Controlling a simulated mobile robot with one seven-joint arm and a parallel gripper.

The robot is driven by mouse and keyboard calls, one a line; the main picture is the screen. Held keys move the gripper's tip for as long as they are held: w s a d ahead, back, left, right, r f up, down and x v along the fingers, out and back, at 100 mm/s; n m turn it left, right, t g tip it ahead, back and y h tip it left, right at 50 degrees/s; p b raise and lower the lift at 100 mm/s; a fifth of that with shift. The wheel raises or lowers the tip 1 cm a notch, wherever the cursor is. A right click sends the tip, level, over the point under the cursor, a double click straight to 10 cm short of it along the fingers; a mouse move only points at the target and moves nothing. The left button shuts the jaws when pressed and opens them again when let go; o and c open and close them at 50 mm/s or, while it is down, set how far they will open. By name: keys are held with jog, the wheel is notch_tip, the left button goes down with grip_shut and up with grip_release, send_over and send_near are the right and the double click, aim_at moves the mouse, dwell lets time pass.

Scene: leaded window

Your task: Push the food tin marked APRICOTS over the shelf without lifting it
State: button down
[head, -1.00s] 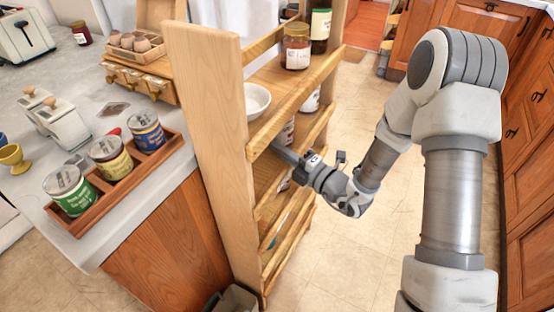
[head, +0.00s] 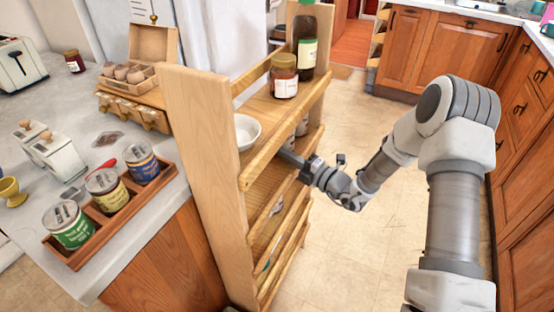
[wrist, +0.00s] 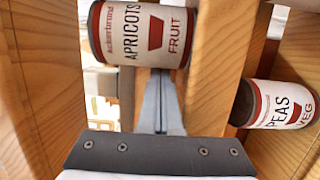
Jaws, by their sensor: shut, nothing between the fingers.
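The APRICOTS tin (wrist: 140,34), with a white and red label, shows at the top of the wrist view, its lettering turned sideways. My gripper (wrist: 158,76) is shut and empty. Its fingertips reach the tin's lower edge in that view; I cannot tell whether they touch. In the head view my gripper (head: 286,156) reaches in between the boards of the wooden shelf (head: 196,170). The tin is mostly hidden there, and I cannot tell it from its neighbour.
A PEAS tin (wrist: 281,106) stands to the right in the wrist view, beyond a wooden slat. A white bowl (head: 245,132) is left of my gripper. A brown jar (head: 284,76) and dark bottle (head: 307,40) stand above. The floor right of the shelf is open.

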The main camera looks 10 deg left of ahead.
jog(key=shift+w+d, duration=0.15)
jog(key=shift+w, duration=0.2)
